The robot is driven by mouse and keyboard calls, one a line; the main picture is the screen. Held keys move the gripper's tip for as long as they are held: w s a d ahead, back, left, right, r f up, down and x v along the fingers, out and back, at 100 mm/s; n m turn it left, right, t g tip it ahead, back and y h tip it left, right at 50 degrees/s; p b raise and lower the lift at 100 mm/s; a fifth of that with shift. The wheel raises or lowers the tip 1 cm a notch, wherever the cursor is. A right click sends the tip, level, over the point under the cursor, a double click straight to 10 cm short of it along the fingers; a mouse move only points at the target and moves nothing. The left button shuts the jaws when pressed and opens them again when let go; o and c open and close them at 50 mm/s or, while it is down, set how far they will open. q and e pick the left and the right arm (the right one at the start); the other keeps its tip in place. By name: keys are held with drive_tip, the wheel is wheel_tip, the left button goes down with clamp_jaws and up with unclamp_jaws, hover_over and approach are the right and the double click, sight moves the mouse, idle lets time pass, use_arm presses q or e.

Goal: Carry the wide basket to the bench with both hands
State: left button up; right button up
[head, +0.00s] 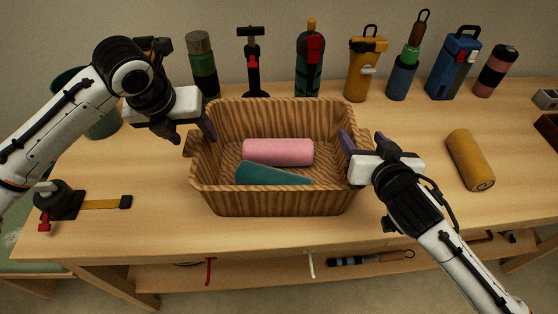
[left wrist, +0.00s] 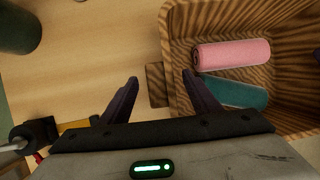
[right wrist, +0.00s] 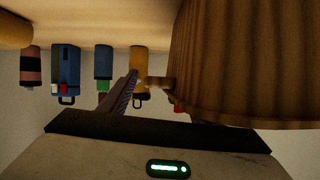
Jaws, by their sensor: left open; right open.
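The wide basket (head: 275,203), woven in brown stripes, stands upright on the wooden table (head: 150,235). A pink roll (head: 278,152) and a teal roll (head: 270,175) lie inside it. My left gripper (head: 189,130) is open at the left end. In the left wrist view its fingers (left wrist: 160,88) stand on either side of the basket's small left handle (left wrist: 157,84). My right gripper (head: 363,143) is open at the right end. In the right wrist view the right handle (right wrist: 157,82) shows between its fingers, the far finger partly hidden by the basket wall.
Several bottles and tools, such as a yellow flask (head: 362,72), line the back. A mustard roll (head: 470,160) lies to the right, a clamp-like tool (head: 60,202) to the left. A green-topped low surface (head: 22,245), possibly the bench, shows at lower left. A shelf runs below.

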use_arm(q)
clamp_jaws()
use_arm(e)
clamp_jaws()
use_arm(q)
drive_tip(key=shift+w+r, duration=0.1)
use_arm(e)
drive_tip(key=shift+r, duration=0.15)
